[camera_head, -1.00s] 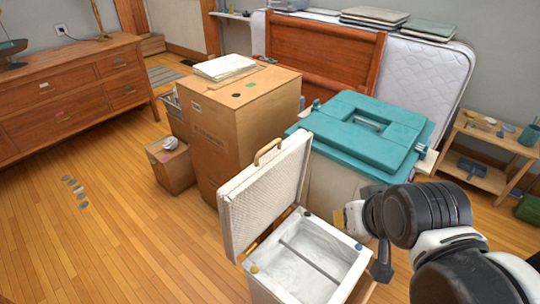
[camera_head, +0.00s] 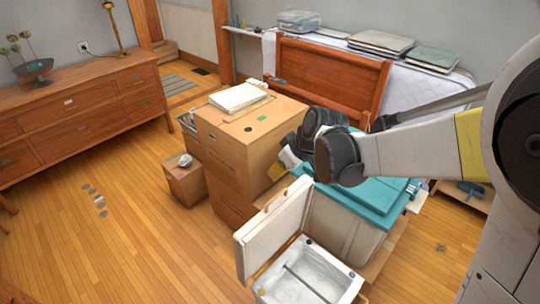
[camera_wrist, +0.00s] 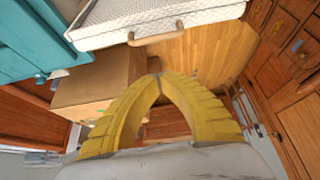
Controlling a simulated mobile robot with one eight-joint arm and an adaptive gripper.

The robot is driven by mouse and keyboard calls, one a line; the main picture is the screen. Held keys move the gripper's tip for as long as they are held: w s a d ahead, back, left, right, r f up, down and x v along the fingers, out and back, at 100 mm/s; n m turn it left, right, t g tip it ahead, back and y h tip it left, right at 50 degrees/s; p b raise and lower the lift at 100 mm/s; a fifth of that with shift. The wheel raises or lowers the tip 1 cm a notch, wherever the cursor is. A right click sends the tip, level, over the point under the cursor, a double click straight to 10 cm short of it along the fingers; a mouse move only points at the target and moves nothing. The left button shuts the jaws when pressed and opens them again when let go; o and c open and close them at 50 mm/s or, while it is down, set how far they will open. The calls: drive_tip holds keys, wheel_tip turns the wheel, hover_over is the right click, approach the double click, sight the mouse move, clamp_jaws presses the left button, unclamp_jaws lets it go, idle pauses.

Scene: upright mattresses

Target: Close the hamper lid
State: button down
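The white hamper (camera_head: 300,284) stands at the lower middle of the head view with its inside showing. Its woven white lid (camera_head: 272,235) is open and stands up, leaning back. In the wrist view the lid (camera_wrist: 150,12) is at the top, with a tan handle (camera_wrist: 156,39) on its edge. My gripper (camera_head: 277,171) is above and just behind the lid's top edge in the head view. In the wrist view its yellow fingers (camera_wrist: 159,78) meet at the tips with nothing between them. They look apart from the handle.
A teal-lidded bin (camera_head: 368,196) stands right behind the hamper. A tall cardboard box (camera_head: 232,165) and a small box (camera_head: 186,183) stand behind and left. A wooden dresser (camera_head: 85,100) is at far left.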

drive_tip(key=b+x, duration=0.3)
drive_tip(key=x, duration=0.8)
drive_tip(key=shift+s+d+r, duration=0.3)
drive_tip(key=shift+s+d, duration=0.4)
drive_tip(key=shift+s, duration=0.05)
drive_tip(key=shift+s+d+r, duration=0.3)
drive_tip(key=shift+s+d, duration=0.35)
drive_tip(key=shift+s, duration=0.05)
